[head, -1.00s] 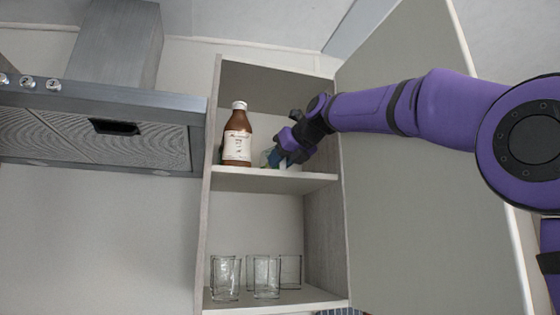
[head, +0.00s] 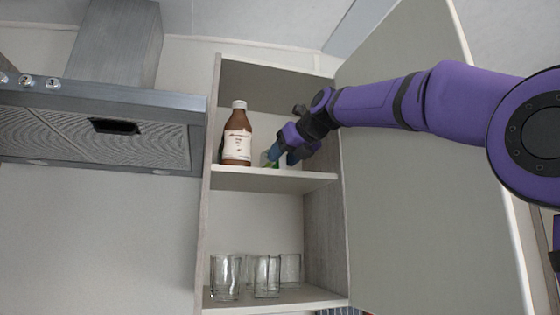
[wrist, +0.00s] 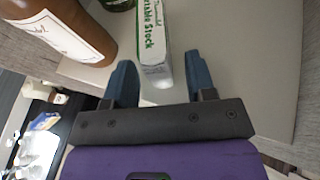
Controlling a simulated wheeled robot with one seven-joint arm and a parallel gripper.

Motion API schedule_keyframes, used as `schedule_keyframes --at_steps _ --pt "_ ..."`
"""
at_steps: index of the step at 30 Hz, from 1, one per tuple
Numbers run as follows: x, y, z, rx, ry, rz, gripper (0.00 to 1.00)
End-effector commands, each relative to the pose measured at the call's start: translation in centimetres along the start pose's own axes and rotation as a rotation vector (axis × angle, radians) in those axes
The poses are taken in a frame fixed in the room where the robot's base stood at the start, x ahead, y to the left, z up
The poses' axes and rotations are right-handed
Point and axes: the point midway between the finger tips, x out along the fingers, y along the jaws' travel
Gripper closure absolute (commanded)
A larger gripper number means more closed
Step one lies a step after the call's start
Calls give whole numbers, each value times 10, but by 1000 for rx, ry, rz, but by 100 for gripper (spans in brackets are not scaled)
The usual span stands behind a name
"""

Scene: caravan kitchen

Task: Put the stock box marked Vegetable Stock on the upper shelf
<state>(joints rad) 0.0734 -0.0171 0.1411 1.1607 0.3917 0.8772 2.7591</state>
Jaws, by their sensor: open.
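The stock box (wrist: 154,45) is white and green, and its label ends in "table Stock" in the wrist view. It is on the upper shelf (head: 300,181) of the open cabinet. In the head view only a small green part of the box (head: 266,159) shows, the rest being hidden by my gripper. My gripper (head: 276,156) is open at the shelf's front. In the wrist view its two blue fingertips (wrist: 160,80) stand on either side of the box's near end, with a visible gap at each side.
A brown bottle with a white label (head: 237,135) stands left of the box on the upper shelf. A dark green object (wrist: 118,4) is partly visible behind. Several glasses (head: 266,277) stand on the lower shelf. The open door (head: 420,200) is on the right, the extractor hood (head: 110,130) on the left.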

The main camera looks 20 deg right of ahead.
Motion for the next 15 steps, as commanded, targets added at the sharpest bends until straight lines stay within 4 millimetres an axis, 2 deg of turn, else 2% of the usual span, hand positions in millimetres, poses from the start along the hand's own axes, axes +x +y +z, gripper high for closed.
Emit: schedule_keyframes --at_steps 1,9,15 --pt "-11 0 1 -1 -3 -2 49" --pt "-65 0 0 -1 -1 -2 49" --pt "-93 0 0 0 -1 -2 49"
